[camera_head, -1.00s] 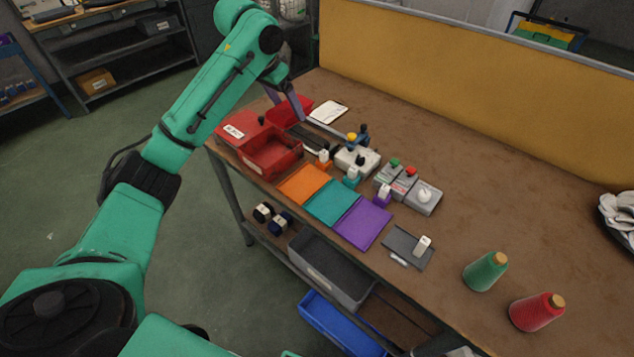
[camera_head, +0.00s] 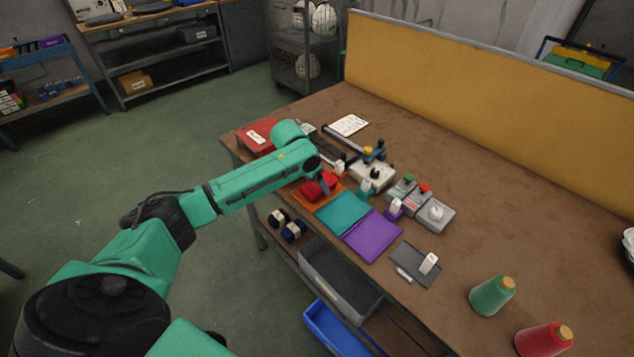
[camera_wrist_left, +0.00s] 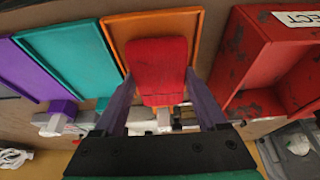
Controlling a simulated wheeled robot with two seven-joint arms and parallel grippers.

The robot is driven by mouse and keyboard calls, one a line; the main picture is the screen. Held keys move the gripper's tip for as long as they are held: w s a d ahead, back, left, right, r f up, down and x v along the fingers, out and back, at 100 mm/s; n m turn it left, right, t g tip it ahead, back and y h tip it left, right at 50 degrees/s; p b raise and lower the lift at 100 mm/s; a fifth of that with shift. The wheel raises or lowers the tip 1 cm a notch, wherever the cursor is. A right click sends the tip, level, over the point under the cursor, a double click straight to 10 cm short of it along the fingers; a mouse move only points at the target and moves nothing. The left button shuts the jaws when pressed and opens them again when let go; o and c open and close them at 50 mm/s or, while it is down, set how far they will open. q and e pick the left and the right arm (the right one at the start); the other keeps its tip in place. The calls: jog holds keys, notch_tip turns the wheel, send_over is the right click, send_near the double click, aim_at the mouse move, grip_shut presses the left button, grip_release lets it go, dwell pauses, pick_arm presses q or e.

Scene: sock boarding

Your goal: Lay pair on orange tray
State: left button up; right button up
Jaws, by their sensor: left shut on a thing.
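The red folded pair (camera_wrist_left: 158,62) sits between the two fingers of my left gripper (camera_wrist_left: 162,82) in the left wrist view. The gripper is shut on it. Behind the pair is the orange tray (camera_wrist_left: 118,32), with its rim around the pair's far part. In the head view, my left gripper (camera_head: 326,180) is at the orange tray (camera_head: 304,201), with the red pair (camera_head: 313,191) over it. I cannot tell whether the pair touches the tray floor. My right gripper is not in view.
A teal tray (camera_head: 342,213) and a purple tray (camera_head: 372,236) lie beside the orange one. A red reject bin (camera_wrist_left: 247,55) stands on its other side. Small devices (camera_head: 372,174) stand behind the trays. Green (camera_head: 492,296) and red (camera_head: 545,341) thread cones stand at right.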

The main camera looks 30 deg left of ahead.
pick_arm(q)
jog(key=shift+d, duration=0.15)
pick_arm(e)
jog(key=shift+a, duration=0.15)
pick_arm(q)
jog(key=shift+f, duration=0.1)
jog(key=o, duration=1.3)
jog(key=v, duration=1.2)
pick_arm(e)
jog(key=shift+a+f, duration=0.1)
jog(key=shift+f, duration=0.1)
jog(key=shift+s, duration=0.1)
